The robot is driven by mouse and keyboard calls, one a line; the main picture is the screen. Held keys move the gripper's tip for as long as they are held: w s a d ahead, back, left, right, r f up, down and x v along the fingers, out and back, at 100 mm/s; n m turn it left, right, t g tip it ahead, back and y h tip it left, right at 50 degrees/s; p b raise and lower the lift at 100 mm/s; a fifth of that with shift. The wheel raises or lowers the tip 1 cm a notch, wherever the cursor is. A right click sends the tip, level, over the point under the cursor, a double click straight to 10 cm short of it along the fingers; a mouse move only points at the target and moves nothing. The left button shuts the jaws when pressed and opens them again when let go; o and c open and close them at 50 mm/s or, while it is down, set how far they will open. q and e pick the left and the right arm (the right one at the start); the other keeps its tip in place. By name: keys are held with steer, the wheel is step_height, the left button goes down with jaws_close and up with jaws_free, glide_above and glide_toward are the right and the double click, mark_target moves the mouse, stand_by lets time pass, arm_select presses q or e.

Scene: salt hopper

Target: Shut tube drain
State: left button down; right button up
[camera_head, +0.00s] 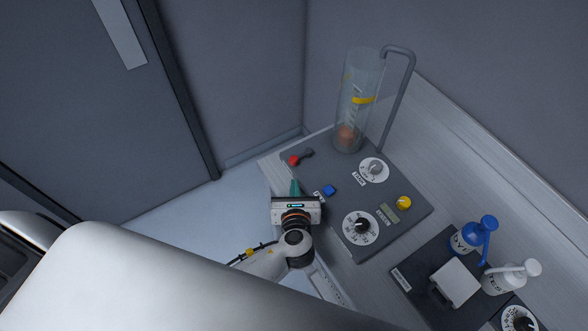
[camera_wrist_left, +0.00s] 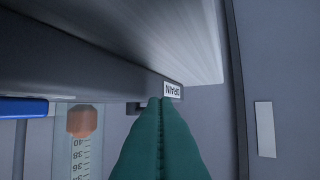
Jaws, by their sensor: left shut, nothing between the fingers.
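The clear tube (camera_head: 358,92) stands upright at the back of the dark control panel, with a yellow band and an orange float (camera_head: 347,133) low inside. The float (camera_wrist_left: 82,121) and scale also show in the left wrist view. A dark lever with a red knob (camera_head: 294,160) lies at the panel's left edge, near the tube base. A DRAIN label (camera_wrist_left: 172,90) shows in the wrist view, just beyond my fingertips. My left gripper (camera_head: 295,184) has green fingers, shut and empty, at the panel's left edge, on the near side of the red knob. My right gripper is not in view.
A blue button (camera_head: 330,190) is close right of the gripper. Dials (camera_head: 362,226) and a yellow knob (camera_head: 404,202) are farther right. Blue (camera_head: 474,237) and white (camera_head: 507,278) bottles stand at the right. A bent pipe (camera_head: 398,90) rises behind the tube. Floor left of the counter is clear.

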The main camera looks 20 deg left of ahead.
mark_target(293, 163)
arm_select(q)
steer(key=shift+w+a+r+p, duration=0.2)
steer(key=shift+w+a+p, duration=0.1)
steer(key=shift+w, duration=0.35)
steer(key=shift+w+a+r+p, duration=0.15)
steer(key=shift+w+a+p, duration=0.1)
steer(key=shift+w, duration=0.35)
steer(key=shift+w+a, duration=0.2)
steer(key=shift+w, duration=0.5)
steer(key=shift+p, duration=0.3)
steer(key=shift+w+a+r+p, duration=0.25)
steer(key=shift+w+a+p, duration=0.15)
steer(key=shift+p, duration=0.2)
steer(key=shift+s+a, duration=0.1)
